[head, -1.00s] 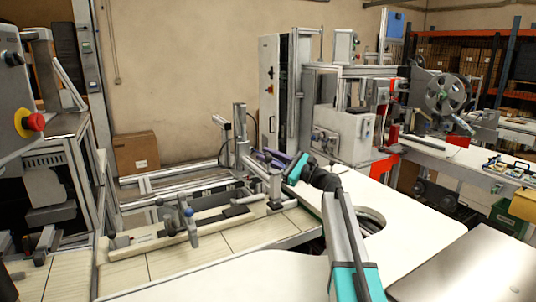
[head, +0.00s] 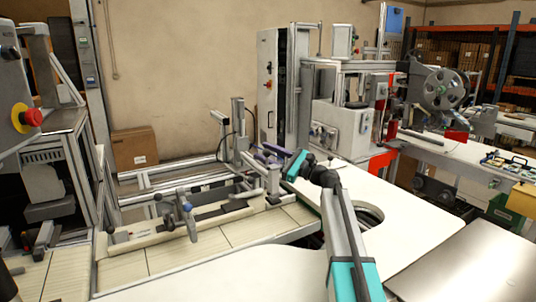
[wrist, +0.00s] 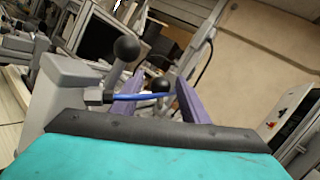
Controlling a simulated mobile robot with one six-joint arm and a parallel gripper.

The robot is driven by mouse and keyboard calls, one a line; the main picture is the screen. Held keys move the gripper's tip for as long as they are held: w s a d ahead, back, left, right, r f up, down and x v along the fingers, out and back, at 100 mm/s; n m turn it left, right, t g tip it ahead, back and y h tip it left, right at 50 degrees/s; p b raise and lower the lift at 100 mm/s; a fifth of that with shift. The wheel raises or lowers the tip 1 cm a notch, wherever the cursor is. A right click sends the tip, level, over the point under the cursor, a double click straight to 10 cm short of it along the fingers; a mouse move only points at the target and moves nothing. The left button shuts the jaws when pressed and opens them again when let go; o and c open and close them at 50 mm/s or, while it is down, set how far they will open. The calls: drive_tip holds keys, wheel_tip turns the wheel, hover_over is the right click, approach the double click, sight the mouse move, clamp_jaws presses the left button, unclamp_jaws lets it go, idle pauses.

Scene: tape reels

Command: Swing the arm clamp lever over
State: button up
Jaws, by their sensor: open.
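My gripper (head: 262,152) has purple fingers and is open and empty in the head view, beside a grey clamp post (head: 273,180) on the bench fixture. In the wrist view my gripper (wrist: 162,88) has its fingers apart. A black ball knob (wrist: 126,48) on a short stem rises beside the left finger, from a grey block (wrist: 68,88). A second black ball (wrist: 160,86) shows between the fingers, with a thin blue rod (wrist: 128,97) in front of it. I cannot tell which ball belongs to the arm clamp lever, nor whether a finger touches either.
The fixture rail (head: 205,217) lies on the cream bench, with a blue-grey-knobbed handle (head: 187,207) standing on it. A white table (head: 425,230) with a round cutout is at right. A reel machine (head: 443,87) stands behind. A red emergency button (head: 32,117) is at left.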

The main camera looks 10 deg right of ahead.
drive_tip(key=b+v, duration=0.1)
drive_tip(key=v, duration=1.2)
drive_tip(key=shift+s+d+f+b, duration=0.2)
drive_tip(key=shift+s+d+b, duration=0.1)
drive_tip(key=shift+b, duration=0.1)
